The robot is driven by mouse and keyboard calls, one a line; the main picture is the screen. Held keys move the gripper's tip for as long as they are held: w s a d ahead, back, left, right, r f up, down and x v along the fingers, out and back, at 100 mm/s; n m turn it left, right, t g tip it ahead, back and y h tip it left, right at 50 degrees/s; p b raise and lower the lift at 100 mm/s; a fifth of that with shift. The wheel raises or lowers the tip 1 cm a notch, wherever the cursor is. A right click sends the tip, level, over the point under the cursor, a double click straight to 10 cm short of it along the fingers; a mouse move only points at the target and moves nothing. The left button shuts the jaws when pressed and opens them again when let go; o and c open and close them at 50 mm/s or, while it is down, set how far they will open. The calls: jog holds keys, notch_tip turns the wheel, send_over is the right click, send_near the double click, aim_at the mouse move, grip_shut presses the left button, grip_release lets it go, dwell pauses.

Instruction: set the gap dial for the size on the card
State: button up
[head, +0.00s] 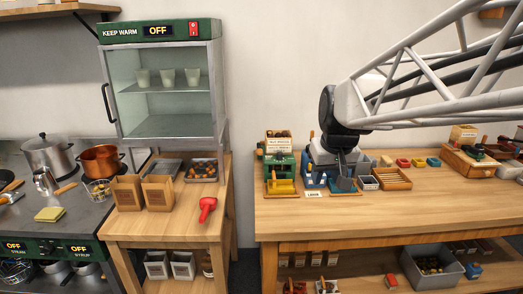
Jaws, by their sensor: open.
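A small white card (312,194) lies near the front of the right-hand table; its lettering is tiny, possibly "LARGE". Behind it stands a blue device (313,178), partly hidden by my arm. A green device (279,167) with a yellow tray in front stands to its left, with a white lettered sign (278,144) on it. I cannot make out the gap dial. My gripper (345,183) points down over the blue device's right side. It is open; its fingertips are small and blend with the parts behind, so I cannot tell whether they touch anything.
A wooden slatted tray (392,179) and a small grey bin (368,183) sit right of my gripper. Several coloured pieces lie behind them. A warming cabinet (163,88) and a red scoop (207,208) are on the left. The right table's front strip (400,215) is clear.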

jog(key=w, duration=1.3)
jog(key=n+t+y, duration=0.1)
jog(key=n, duration=0.2)
send_near(280, 153)
jog(key=f, duration=0.2)
jog(key=shift+w, duration=0.5)
jog(key=shift+a+f, duration=0.1)
jog(key=shift+f, duration=0.05)
jog(key=shift+x, duration=3.75)
jog(key=c, duration=0.6)
